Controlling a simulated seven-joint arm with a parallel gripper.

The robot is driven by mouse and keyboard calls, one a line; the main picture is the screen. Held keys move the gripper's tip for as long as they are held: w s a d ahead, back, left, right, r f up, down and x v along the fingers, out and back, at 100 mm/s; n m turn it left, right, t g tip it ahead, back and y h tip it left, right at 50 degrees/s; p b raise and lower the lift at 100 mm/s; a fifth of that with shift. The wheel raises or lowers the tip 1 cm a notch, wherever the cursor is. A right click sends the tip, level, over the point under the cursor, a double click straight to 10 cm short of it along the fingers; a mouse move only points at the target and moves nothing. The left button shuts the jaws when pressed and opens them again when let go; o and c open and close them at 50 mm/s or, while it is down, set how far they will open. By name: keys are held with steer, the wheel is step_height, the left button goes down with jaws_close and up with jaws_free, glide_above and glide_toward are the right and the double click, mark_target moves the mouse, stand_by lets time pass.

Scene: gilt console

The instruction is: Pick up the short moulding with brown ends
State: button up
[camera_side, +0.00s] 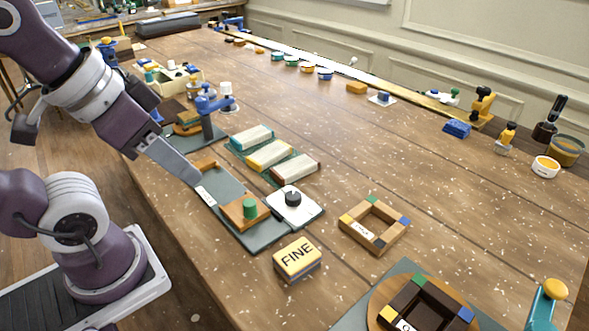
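Three short, pale mouldings lie side by side on a green rack (238,152) near the middle of the table. The nearest moulding (296,170) appears to have brown ends. The middle one (270,154) has yellow ends, and the farthest one (252,138) has green ends. My gripper (196,182) is low over the left side of the table, left of the rack and apart from the mouldings. Its fingers are too small and edge-on to show whether they are open or shut.
A grey-green mat (262,240) with a wooden block and green knob (250,209) lies below my gripper. A white plate with a black knob (294,200) stands close in front of the mouldings. A blue clamp (207,105) stands behind. Bare table lies right of the rack.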

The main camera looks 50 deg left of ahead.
steer(key=o, duration=0.8)
steer(key=shift+c, duration=0.2)
steer(key=m+g, duration=0.1)
steer(key=g, duration=0.5)
glide_above(295, 165)
steer(key=f, duration=1)
steer(key=shift+s+d, duration=0.15)
steer(key=shift+d, duration=0.15)
steer(key=f, duration=0.7)
steer(key=shift+a+f, duration=0.2)
steer(key=shift+a, duration=0.05)
